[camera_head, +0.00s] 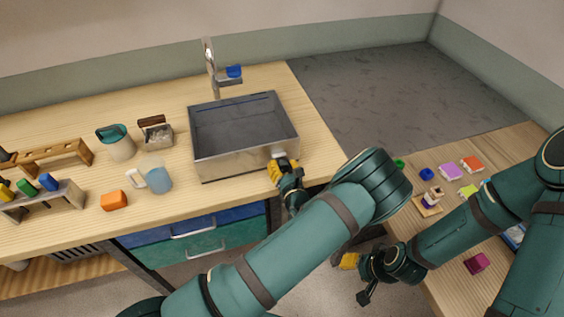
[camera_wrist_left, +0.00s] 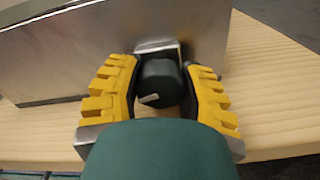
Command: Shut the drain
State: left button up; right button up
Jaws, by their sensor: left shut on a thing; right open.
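The grey metal sink basin (camera_head: 240,158) sits on the wooden counter and looks empty in the head view. A dark round knob (camera_wrist_left: 158,80) with a pale pointer mark sits on a small metal bracket (camera_wrist_left: 158,48) at the sink's front wall, near its right corner. My left gripper (camera_head: 283,168) is at that corner, its yellow fingers shut on the knob from both sides. In the head view the fingers hide the knob. The drain opening cannot be made out. My right gripper (camera_head: 357,278) is open and empty, beside the right table's left edge.
A faucet (camera_head: 212,70) with a blue part stands behind the sink. A clear pitcher (camera_head: 157,178), an orange block (camera_head: 114,201), a green-topped jug (camera_head: 120,145) and a caddy (camera_head: 156,131) stand left. The right table (camera_head: 440,240) holds small colored items.

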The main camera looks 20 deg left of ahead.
pick_arm(q)
jog(key=shift+r+m+p, duration=0.1)
jog(key=shift+m+p, duration=0.4)
jog(key=shift+m, duration=1.1)
jog(key=o, duration=1.2)
